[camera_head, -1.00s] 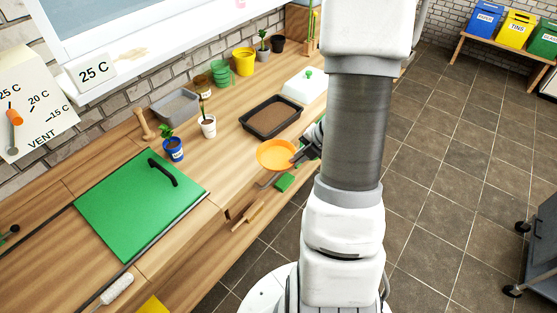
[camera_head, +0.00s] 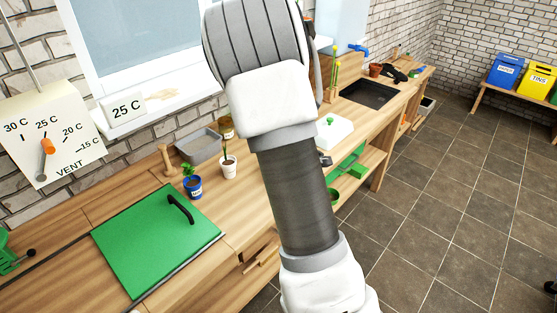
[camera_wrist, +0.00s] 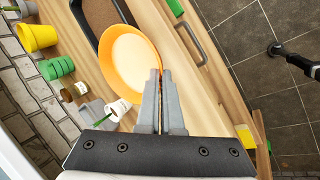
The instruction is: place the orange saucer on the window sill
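The orange saucer (camera_wrist: 133,62) shows in the wrist view, its inside paler than its rim. My gripper (camera_wrist: 160,75) has its two fingers nearly together on the saucer's near rim, holding it over the bench. The saucer overlaps the dark soil tray (camera_wrist: 99,14) in this view; its height above the bench is hard to judge. In the head view my arm hides the saucer and gripper.
A green board (camera_head: 150,240), blue pot (camera_head: 193,187), white pot (camera_head: 229,167) and grey tray (camera_head: 199,148) stand on the bench below the sill. A yellow pot (camera_wrist: 37,37) and green pots (camera_wrist: 60,67) show in the wrist view. The sill right of the pale item looks clear.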

